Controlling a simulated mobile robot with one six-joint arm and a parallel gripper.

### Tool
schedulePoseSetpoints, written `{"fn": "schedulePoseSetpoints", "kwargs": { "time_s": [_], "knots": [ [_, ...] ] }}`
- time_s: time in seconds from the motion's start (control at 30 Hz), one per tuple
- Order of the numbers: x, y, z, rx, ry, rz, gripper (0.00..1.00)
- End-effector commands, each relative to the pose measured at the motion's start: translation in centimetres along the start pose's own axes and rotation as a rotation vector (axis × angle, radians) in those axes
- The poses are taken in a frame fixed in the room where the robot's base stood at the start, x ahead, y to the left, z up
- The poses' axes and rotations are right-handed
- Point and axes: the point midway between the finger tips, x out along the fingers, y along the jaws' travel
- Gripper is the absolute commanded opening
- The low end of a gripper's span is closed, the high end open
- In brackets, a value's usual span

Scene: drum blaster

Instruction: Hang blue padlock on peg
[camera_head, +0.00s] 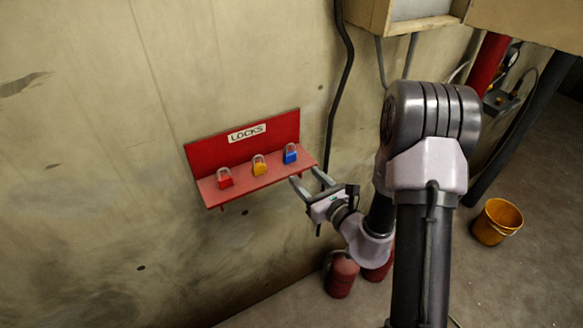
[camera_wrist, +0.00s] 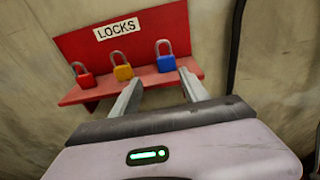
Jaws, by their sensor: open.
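The blue padlock (camera_head: 290,154) stands upright on the right end of a red wall shelf (camera_head: 240,187) with a "LOCKS" label. It also shows in the wrist view (camera_wrist: 166,62), shackle up. My gripper (camera_head: 308,180) is open and empty, just in front of and below the shelf's right end. In the wrist view my two fingers (camera_wrist: 160,84) point toward the shelf, with the blue padlock beyond and between their tips. The fingers appear apart from the padlock. I cannot make out a peg in either view.
A yellow padlock (camera_head: 259,166) and a red padlock (camera_head: 224,178) stand to the left on the same shelf. A black cable (camera_head: 340,90) runs down the wall right of the shelf. Red cylinders (camera_head: 341,275) and a yellow bucket (camera_head: 497,221) are on the floor.

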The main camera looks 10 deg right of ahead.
Motion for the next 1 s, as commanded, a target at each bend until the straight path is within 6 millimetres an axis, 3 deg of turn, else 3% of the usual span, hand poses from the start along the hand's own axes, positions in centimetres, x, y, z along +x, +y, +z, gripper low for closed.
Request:
{"fn": "schedulePoseSetpoints", "kwargs": {
  "time_s": [0.17, 0.7, 1.0],
  "knots": [
    [1.1, -0.4, -0.2, 0.005, 0.003, -0.016, 0.53],
    [9.2, -0.4, -0.3, 0.003, 0.003, -0.012, 0.53],
    [10.0, -0.4, -0.3, 0.004, 0.003, -0.013, 0.53]
  ]
}}
